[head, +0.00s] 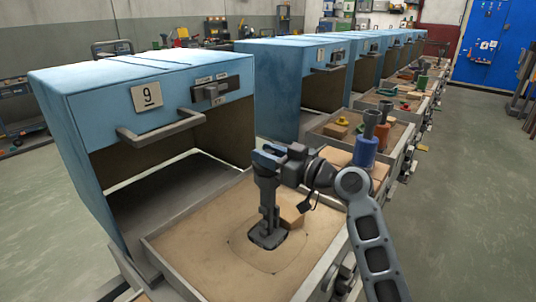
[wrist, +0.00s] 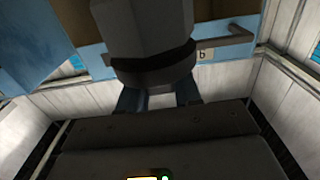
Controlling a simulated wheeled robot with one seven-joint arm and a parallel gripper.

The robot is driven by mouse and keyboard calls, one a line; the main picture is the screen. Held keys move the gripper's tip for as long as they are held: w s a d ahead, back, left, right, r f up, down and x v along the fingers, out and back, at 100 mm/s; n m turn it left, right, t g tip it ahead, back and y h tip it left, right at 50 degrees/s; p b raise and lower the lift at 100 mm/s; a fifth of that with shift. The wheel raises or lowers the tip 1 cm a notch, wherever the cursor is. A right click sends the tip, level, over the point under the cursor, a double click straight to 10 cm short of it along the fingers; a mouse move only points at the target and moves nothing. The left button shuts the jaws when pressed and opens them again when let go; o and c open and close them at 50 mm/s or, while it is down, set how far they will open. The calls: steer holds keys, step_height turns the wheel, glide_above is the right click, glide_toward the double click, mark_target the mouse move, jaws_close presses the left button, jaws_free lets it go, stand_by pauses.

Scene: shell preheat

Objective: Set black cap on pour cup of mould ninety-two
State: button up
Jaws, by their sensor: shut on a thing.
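My gripper (head: 266,157) reaches level to the left over the sand drawer, its blue-grey fingers shut on a tall dark thing (head: 268,200), apparently the black cap. Its stem hangs down to a wide dark foot over the sand; I cannot tell whether it touches. In the wrist view, which looks upside down, a grey faceted body with a black band (wrist: 150,75) fills the top middle, against my fingers (wrist: 158,100). A blue mould (head: 364,151) with a dark pour cup (head: 371,119) stands behind my arm at right. I cannot read the number ninety-two on any mould.
The near drawer (head: 205,280) holds flat sand with an outline traced in it. A tan block (head: 292,216) lies just right of the dark thing. A blue oven (head: 90,112) labelled 9 stands open at left, its handle (head: 160,130) jutting out. More ovens and filled drawers recede behind.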

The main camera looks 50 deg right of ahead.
steer(key=shift+b, duration=0.3)
stand_by(0.5)
steer(key=o, duration=1.1)
steer(key=shift+s, duration=0.1)
steer(key=s+b, duration=0.1)
steer(key=s, duration=0.6)
steer(key=shift+s, duration=0.4)
steer(key=shift+d, duration=0.1)
